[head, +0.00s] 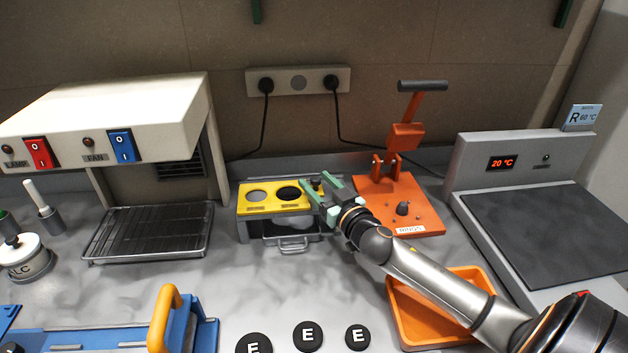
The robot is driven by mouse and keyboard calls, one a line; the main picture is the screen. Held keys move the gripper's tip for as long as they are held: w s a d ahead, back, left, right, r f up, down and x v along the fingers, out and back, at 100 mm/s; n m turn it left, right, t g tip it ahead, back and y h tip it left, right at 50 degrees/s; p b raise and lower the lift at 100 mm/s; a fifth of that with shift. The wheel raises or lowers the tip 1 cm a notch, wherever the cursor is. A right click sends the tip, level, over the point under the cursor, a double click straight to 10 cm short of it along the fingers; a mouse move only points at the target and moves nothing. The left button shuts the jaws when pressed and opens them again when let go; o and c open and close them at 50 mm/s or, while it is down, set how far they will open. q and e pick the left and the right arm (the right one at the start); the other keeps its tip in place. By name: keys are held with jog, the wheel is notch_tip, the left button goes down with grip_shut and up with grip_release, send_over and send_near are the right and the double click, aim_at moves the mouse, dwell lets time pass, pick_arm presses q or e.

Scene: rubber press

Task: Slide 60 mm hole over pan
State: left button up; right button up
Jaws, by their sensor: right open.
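The yellow slide plate (273,199) lies on top of a grey frame with a wire handle at the front. It has two round holes side by side. The left hole (258,196) looks light grey inside and the right hole (288,193) looks black. The labels by the holes are too small to read. Part of a pale rounded pan (299,224) shows beneath the plate at the right. My right gripper (318,186) is open at the plate's right end, its green fingers around or beside a small dark knob; contact cannot be told. My left gripper is out of view.
An orange lever press (402,205) stands just right of the gripper. An orange tray (410,316) lies under my right forearm. A hot plate (545,225) is at the right, a wire rack (150,232) at the left. Black discs marked E (308,336) lie in front.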

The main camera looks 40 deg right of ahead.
jog(key=shift+s+a+b, duration=0.15)
jog(key=shift+s+a, duration=0.05)
jog(key=shift+s, duration=1.2)
jog(key=shift+s+a+b, duration=0.15)
jog(key=shift+s+a, duration=0.05)
jog(key=shift+s, duration=1.2)
